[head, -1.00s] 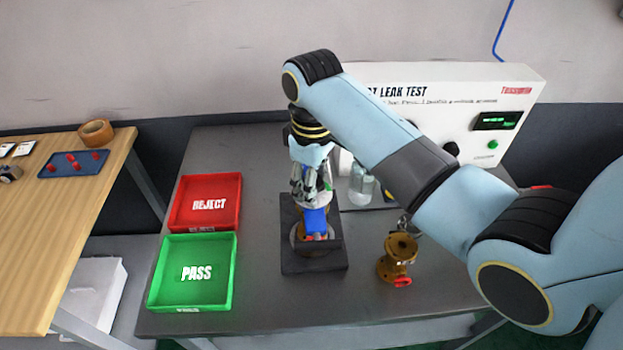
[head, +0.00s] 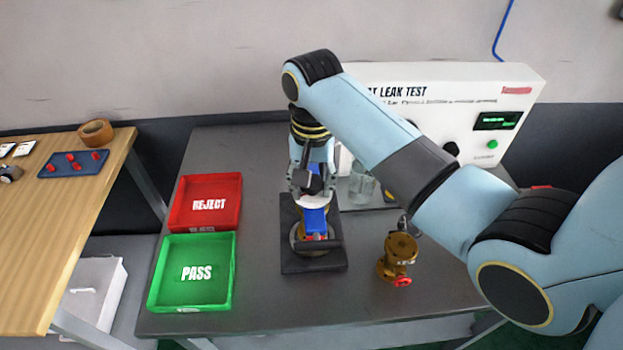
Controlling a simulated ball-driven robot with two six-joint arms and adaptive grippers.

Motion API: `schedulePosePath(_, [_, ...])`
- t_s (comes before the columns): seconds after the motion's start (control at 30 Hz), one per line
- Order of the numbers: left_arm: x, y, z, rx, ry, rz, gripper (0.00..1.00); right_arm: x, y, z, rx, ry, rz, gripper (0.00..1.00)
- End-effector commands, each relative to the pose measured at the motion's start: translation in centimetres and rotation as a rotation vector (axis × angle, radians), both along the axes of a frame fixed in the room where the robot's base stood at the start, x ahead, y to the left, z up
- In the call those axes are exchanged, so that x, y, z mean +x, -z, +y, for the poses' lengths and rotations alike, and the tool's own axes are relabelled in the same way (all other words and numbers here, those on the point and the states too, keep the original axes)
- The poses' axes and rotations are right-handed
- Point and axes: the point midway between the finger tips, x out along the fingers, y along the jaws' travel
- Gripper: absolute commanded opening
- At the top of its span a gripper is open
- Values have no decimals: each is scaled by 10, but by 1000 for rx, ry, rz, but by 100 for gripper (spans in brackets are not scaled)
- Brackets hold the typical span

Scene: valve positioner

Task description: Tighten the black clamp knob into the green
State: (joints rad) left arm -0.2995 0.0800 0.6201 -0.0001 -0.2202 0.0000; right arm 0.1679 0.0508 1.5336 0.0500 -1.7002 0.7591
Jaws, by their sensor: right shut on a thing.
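My right gripper (head: 312,188) points down over the dark clamp stand (head: 326,263) in the middle of the grey table. A green band at the knob cannot be made out. My left gripper is out of view.
A red REJECT tray (head: 228,221) and a green PASS tray (head: 228,290) lie left of the stand. A brass valve (head: 400,250) with red handle stands right of it. The leak tester (head: 480,92) and a glass jar (head: 361,184) are behind.

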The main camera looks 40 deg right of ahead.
Motion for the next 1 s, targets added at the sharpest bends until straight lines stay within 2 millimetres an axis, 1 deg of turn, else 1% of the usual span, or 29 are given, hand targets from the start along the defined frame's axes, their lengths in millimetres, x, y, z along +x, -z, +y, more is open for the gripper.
schedulePosePath(0.03, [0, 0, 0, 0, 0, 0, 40, -3, 3, 1, 2, -1, 9, 41])
schedulePosePath(0.17, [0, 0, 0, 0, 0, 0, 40, -3, 3, 1, 2, -2, 8, 58])
schedulePosePath(0.2, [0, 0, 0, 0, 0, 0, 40, -3, 3, 1, 2, -2, 8, 60])
schedulePosePath(0.43, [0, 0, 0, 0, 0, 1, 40, -1, 2, 0, 1, -9, 4, 60])
schedulePosePath(0.5, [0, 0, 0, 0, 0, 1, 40, -1, 1, 0, 0, -53, 4, 60])
schedulePosePath(0.57, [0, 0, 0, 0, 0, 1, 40, -1, 1, 0, 0, -134, 4, 60])
schedulePosePath(1.0, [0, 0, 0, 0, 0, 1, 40, -1, 1, 0, -1, -953, 2, 60])
